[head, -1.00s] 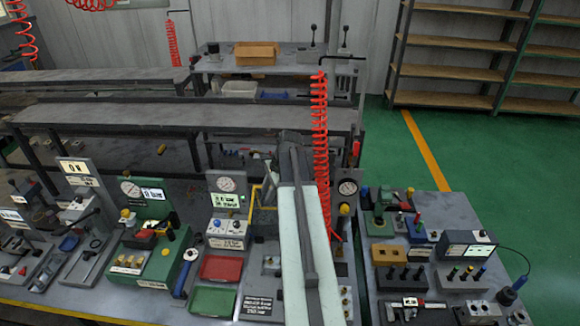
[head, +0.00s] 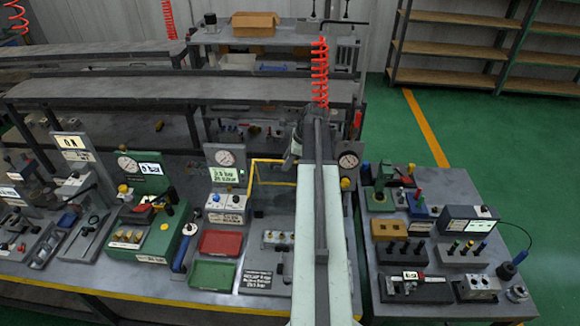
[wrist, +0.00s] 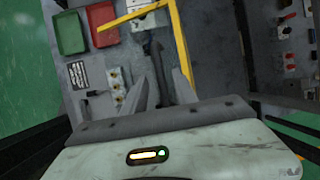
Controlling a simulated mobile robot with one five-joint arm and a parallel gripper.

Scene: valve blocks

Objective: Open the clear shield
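I cannot make out a clear shield with certainty. A yellow frame (head: 268,160) stands on the bench right of the grey control box in the head view; whether a clear pane belongs to it I cannot tell. The yellow frame also spans the top of the wrist view (wrist: 181,48). My gripper (wrist: 160,88) is open in the wrist view, its two grey fingers apart, with a dark bar (wrist: 155,52) lying beyond the gap between them. No contact with the frame is visible. In the head view my arm hides most of the gripper.
A red tray (head: 220,243) and a green tray (head: 212,275) sit left of my arm. A plate with several knobs (head: 278,240) is close to it. A gauge panel (head: 348,163) stands right of the arm.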

